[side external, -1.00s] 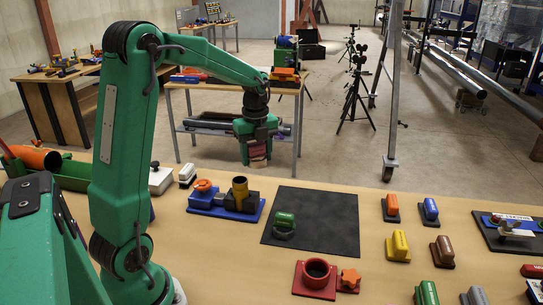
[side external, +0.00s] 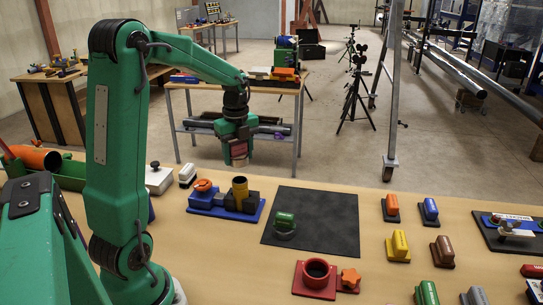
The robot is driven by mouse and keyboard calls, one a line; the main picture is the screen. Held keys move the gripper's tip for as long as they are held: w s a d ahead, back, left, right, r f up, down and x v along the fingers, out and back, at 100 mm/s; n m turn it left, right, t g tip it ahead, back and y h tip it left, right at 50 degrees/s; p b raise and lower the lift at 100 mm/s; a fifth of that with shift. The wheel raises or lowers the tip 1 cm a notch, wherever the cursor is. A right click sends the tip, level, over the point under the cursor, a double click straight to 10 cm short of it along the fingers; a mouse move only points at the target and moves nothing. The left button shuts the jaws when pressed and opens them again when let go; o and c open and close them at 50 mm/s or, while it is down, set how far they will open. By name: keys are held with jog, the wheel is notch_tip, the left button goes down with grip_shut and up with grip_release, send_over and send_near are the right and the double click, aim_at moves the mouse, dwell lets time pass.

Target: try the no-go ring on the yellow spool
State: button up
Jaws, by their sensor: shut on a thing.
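The yellow spool (side external: 240,186) stands upright in a blue-based stand (side external: 205,208) with dark blocks and an orange knob. My gripper (side external: 238,155) points down above the spool, with a gap between them. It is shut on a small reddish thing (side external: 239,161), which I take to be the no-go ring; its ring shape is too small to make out. A ring gauge with a green handle (side external: 284,219) lies on the black mat (side external: 330,222), to the right of the stand.
A red stand (side external: 316,279) with a round collar and an orange knob is at the front. Several coloured handled blocks, among them a yellow one (side external: 398,246), stand to the right. White-based pieces (side external: 158,178) are at the left. Much of the mat is bare.

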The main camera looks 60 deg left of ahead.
jog(key=shift+f, duration=2.75)
jog(key=shift+f, duration=0.3)
jog(key=shift+r, duration=0.15)
jog(key=shift+r, duration=3.9)
jog(key=shift+w, duration=0.1)
